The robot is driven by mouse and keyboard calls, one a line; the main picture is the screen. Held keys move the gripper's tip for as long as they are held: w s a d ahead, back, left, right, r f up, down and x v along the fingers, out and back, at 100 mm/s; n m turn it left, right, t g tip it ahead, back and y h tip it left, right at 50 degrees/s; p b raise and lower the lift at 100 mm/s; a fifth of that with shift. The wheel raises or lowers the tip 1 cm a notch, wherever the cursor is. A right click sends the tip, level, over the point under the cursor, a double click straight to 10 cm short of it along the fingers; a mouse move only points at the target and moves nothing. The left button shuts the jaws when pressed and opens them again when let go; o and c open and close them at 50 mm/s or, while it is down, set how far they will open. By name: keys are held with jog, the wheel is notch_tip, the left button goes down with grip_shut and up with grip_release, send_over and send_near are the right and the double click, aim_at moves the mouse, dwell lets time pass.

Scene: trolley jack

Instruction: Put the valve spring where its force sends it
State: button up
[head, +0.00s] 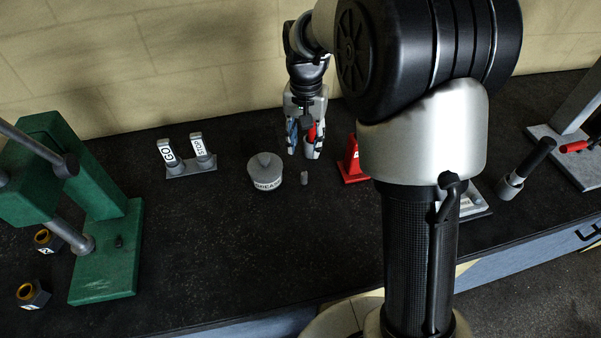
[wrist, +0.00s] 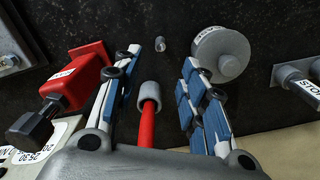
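I cannot pick out the valve spring for certain. A small grey cylinder (head: 304,178) stands on the black bench top, right of the grease tin, and also shows in the wrist view (wrist: 161,46); its detail is too small to tell whether it is coiled. My gripper (head: 305,150) hangs over the bench behind it, fingers apart. In the wrist view, a red rod with a grey end (wrist: 150,95) shows between the blue-padded fingers, with gaps on both sides. A small dark piece (head: 118,241) sits on the green press's base (head: 100,285). Two dark blocks with yellow rings (head: 46,240) (head: 33,294) stand beside it.
The labelled grease tin (head: 265,172) stands near the middle. GO and STOP posts (head: 185,168) are left of it. A red jack-like piece (head: 352,163) is right of my gripper. A black-handled tool (head: 525,168) is farther right. The front middle is clear.

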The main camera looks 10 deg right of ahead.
aim_at(304, 172)
jog(key=f+b, duration=0.4)
jog(key=f, duration=1)
jog(key=shift+w, duration=0.2)
jog(key=shift+r, duration=0.1)
jog(key=shift+c, duration=0.4)
grip_shut()
